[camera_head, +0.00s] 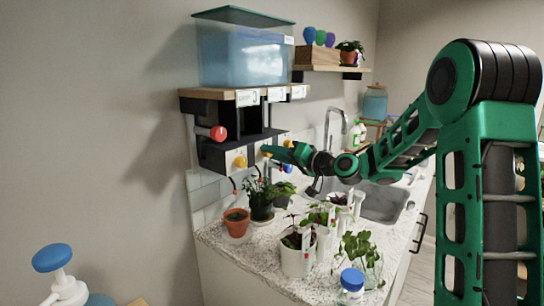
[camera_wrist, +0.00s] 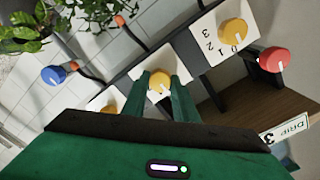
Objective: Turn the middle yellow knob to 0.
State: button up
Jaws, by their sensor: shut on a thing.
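The middle yellow knob (camera_wrist: 160,79) sits on a white dial plate in the wrist view, between the two green fingers of my gripper (camera_wrist: 163,90). The fingers are shut on it, one on each side. A short pale mark shows on the knob. The fingers cover most of the plate, so I cannot read which number the mark faces. In the head view my gripper (camera_head: 268,151) reaches the panel under the shelf, at the middle of the row. The middle knob is mostly hidden there.
Another yellow knob (camera_wrist: 232,32) with numbers on its plate and a red knob (camera_wrist: 274,60) are to the right in the wrist view. A third yellow knob (camera_wrist: 110,109) and a blue knob (camera_wrist: 55,74) are to the left. Potted plants (camera_head: 262,200) stand on the counter below.

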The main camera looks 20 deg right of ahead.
jog(key=shift+d+f, duration=0.1)
jog(key=shift+f, duration=0.25)
jog(key=o, duration=1.1)
jog(key=shift+w, duration=0.1)
jog(key=shift+c, duration=0.2)
jog(key=shift+r, duration=0.15)
jog(key=v, duration=1)
jog(key=shift+s+d, duration=0.25)
jog(key=shift+s, duration=0.05)
